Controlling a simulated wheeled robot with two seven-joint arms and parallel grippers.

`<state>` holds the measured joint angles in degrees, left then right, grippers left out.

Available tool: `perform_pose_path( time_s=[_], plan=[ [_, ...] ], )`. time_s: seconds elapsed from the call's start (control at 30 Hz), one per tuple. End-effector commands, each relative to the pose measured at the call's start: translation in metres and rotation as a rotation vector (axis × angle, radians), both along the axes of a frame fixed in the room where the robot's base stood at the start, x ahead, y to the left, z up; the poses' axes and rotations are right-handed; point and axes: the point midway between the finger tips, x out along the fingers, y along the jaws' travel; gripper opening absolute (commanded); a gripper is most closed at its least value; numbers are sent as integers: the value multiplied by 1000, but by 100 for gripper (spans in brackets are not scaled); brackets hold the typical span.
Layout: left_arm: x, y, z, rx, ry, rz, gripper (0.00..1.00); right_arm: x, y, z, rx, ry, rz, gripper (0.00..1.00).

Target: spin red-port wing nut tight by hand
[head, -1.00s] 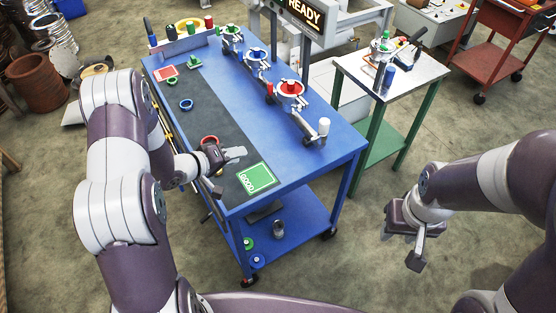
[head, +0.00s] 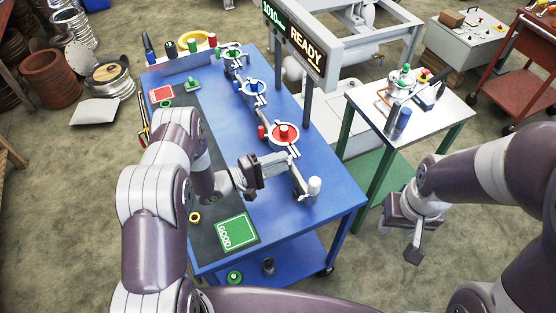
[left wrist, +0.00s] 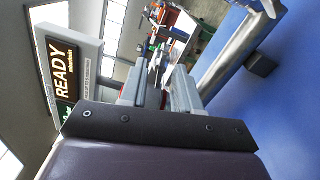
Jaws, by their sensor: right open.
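The red port (head: 284,132) is a red-centred flange with a silver clamp ring, on the metal pipe line along the blue table. A small red knob (head: 262,131) sits at the clamp's left side; it may be the wing nut, but it is too small to tell. My left gripper (head: 284,163) is over the table just in front of the red port, fingers pointing right, apart from the knob. In the left wrist view its two grey fingers (left wrist: 158,92) stand apart with nothing clearly between them. My right gripper (head: 412,245) is open and empty, off the table's right side.
The blue port (head: 252,87) and green port (head: 232,54) lie farther back along the line. A white-capped post (head: 314,188) stands right of my left gripper. The READY sign (head: 305,45) rises behind. A green GOOD card (head: 236,233) lies on the dark mat.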

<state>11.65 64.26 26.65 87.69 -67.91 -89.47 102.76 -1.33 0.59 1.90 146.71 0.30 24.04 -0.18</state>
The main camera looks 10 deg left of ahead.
Motion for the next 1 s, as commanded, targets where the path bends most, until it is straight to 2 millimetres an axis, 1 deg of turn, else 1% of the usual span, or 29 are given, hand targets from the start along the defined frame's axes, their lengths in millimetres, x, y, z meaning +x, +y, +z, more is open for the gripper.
perform_pose_path(
  time_s=[0.2,0.23,0.27,0.3,0.33,0.77,1.0],
  plan=[
    [0,0,0,1,-1,1,32,0,0,0,0,0,0,43],
    [0,0,0,1,-1,1,25,0,0,0,0,0,0,43],
    [0,0,0,1,-1,1,16,0,0,0,0,0,0,43],
    [0,0,0,1,-1,1,3,0,0,0,0,0,0,43],
    [0,0,0,1,-1,0,0,0,0,0,0,0,0,43],
    [0,0,-1,18,-27,0,0,0,0,-3,0,0,0,43],
    [1,0,-2,94,-141,0,0,0,0,-12,0,0,0,43]
  ],
)
